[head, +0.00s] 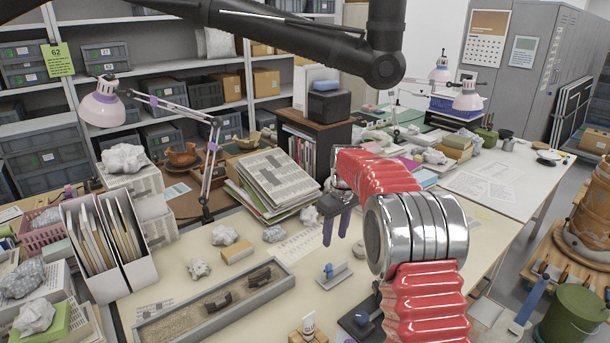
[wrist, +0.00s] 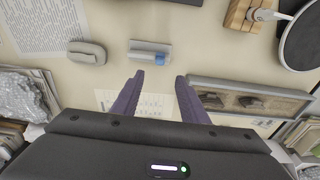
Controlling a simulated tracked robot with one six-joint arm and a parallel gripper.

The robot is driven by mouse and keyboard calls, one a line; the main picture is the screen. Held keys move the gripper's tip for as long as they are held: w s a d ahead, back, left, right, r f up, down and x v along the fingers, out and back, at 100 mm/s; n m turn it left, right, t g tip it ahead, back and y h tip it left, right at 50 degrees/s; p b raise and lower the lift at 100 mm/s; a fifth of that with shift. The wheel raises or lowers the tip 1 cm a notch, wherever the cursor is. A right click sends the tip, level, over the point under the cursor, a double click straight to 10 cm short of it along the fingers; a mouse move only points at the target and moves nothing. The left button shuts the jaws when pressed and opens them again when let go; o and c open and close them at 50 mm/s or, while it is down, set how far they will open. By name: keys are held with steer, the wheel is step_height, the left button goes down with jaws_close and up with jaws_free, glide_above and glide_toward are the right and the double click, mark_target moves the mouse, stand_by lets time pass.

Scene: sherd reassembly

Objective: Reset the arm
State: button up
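My gripper (head: 335,236) has two purple fingers that point down over the cream table, and it is empty. In the wrist view the fingertips (wrist: 160,78) are apart with only table and paper behind them. My red-sleeved arm with its silver rings fills the right middle of the head view. A long grey sand tray (head: 150,322) lies at the front left of the gripper. It holds two dark sherds, a nearer one (head: 217,304) and a farther one (head: 259,277), lying apart. The tray also shows at the right in the wrist view (wrist: 225,83).
A small grey stand with a blue piece (head: 328,270) sits below the gripper. A white tube (head: 308,323) stands on a wooden block at the front. A stack of papers (head: 270,180), crumpled wads, a desk lamp (head: 102,106) and upright files (head: 110,235) crowd the back and left.

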steer(key=s+f+m, duration=0.3)
steer(key=s, duration=0.3)
steer(key=s+r+m+t, duration=0.1)
steer(key=s+r, duration=0.4)
steer(key=s, duration=0.7)
steer(key=s+r+m+t, duration=0.1)
steer(key=s+r, duration=0.4)
steer(key=s, duration=0.7)
steer(key=s+r+m+t, duration=0.1)
steer(key=s+r, duration=0.4)
steer(key=s, duration=0.7)
steer(key=shift+s+d+m+t+h, duration=0.15)
steer(key=shift+s+m+t+h, duration=0.2)
steer(key=shift+t, duration=0.45)
steer(key=shift+r, duration=0.1)
